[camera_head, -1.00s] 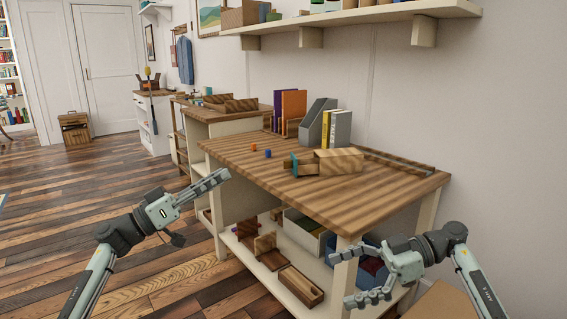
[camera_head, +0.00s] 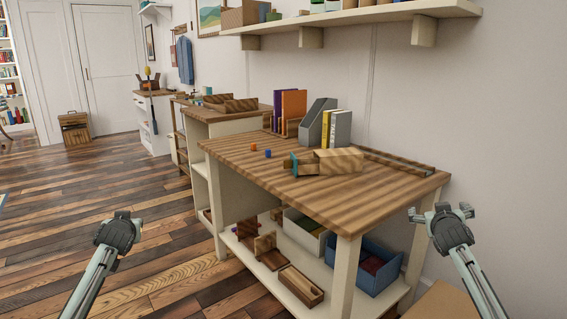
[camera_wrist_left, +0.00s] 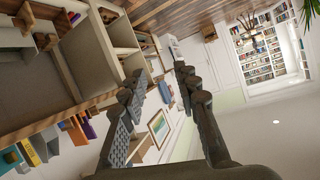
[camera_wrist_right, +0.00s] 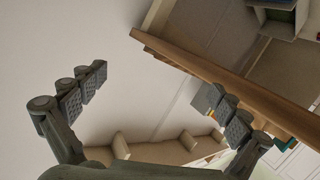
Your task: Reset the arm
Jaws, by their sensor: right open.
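My left gripper (camera_head: 122,217) is at the lower left in the head view, over the floor and left of the workbench, pointing away from me. In the left wrist view its fingers (camera_wrist_left: 160,75) stand apart with nothing between them. My right gripper (camera_head: 440,212) is at the right, beside the front right corner of the workbench in the picture. In the right wrist view its fingers (camera_wrist_right: 163,86) are wide apart and empty.
The workbench (camera_head: 240,160) carries a wooden box (camera_head: 338,160), an orange cube (camera_head: 253,147), a blue cube (camera_head: 267,153) and books. Its lower shelf holds a blue bin (camera_head: 372,272) and wooden pieces. Plank floor (camera_head: 60,230) at left is clear.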

